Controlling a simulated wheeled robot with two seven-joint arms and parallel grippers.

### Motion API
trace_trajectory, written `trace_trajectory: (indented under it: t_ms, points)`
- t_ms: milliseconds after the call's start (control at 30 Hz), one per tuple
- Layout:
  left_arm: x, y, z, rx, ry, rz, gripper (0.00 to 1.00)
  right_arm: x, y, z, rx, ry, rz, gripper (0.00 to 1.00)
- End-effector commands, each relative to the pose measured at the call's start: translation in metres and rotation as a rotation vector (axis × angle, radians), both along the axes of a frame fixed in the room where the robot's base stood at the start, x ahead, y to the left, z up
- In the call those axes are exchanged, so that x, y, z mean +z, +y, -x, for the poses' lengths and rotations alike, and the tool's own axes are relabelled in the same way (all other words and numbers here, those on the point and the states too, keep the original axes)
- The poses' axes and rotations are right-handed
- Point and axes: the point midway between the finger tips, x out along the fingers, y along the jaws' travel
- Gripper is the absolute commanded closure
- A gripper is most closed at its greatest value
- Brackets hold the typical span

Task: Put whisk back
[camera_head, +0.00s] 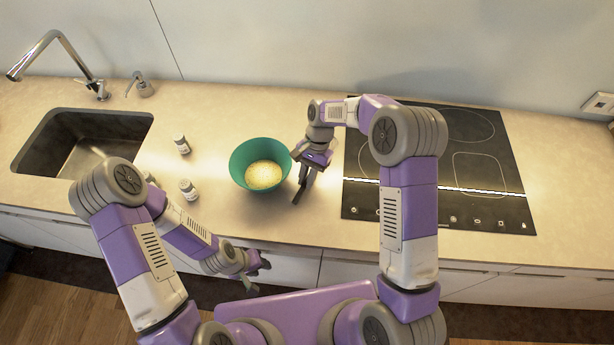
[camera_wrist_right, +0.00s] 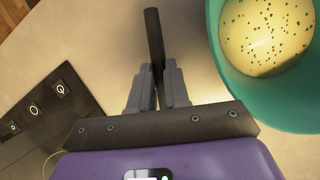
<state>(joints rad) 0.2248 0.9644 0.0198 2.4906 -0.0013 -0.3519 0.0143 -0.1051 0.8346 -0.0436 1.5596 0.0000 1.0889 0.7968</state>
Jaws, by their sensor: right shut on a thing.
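My right gripper (camera_head: 306,178) is just right of the green bowl (camera_head: 243,158), low over the counter, with its fingers pointing down. In the right wrist view its fingers (camera_wrist_right: 158,88) are shut on a dark bar, the whisk (camera_wrist_right: 154,35), of which only a plain dark handle-like length shows. Its wires cannot be made out in either view. The green bowl, also at the right of the wrist view (camera_wrist_right: 228,75), holds a yellow speckled mix (camera_head: 263,175). My left gripper (camera_head: 257,275) is open and empty in front of the counter's front edge.
A black cooktop (camera_head: 480,165) lies right of my right gripper. Two small jars (camera_head: 182,144) (camera_head: 188,189) stand left of the bowl. A sink (camera_head: 80,142) with a tap (camera_head: 60,45) is at the far left. Cabinet fronts (camera_head: 290,266) run below the counter.

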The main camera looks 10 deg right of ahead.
Motion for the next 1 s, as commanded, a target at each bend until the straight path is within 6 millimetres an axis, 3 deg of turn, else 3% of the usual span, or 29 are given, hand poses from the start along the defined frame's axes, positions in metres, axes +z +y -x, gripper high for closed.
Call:
trace_trajectory:
  t_ms: [733,767,800,933,1000]
  points:
    - [-0.008,0.0,0.0,0.0,0.0,0.0,0.62,-0.014,0.0,0.0,-0.001,0.0,0.0,1.0]
    - [-0.007,0.0,0.0,0.0,0.0,0.0,0.62,-0.013,0.0,0.0,-0.001,0.0,0.0,0.79]
    - [-0.007,0.0,0.0,0.0,0.0,0.0,0.62,-0.013,0.0,0.0,0.0,0.0,0.0,0.73]
    - [-0.007,0.0,0.0,0.0,0.0,0.0,0.62,-0.013,0.0,0.0,0.0,0.0,0.0,0.54]
    - [-0.007,0.0,0.0,0.0,0.0,0.0,0.62,-0.013,0.0,0.0,0.0,0.0,0.0,0.54]
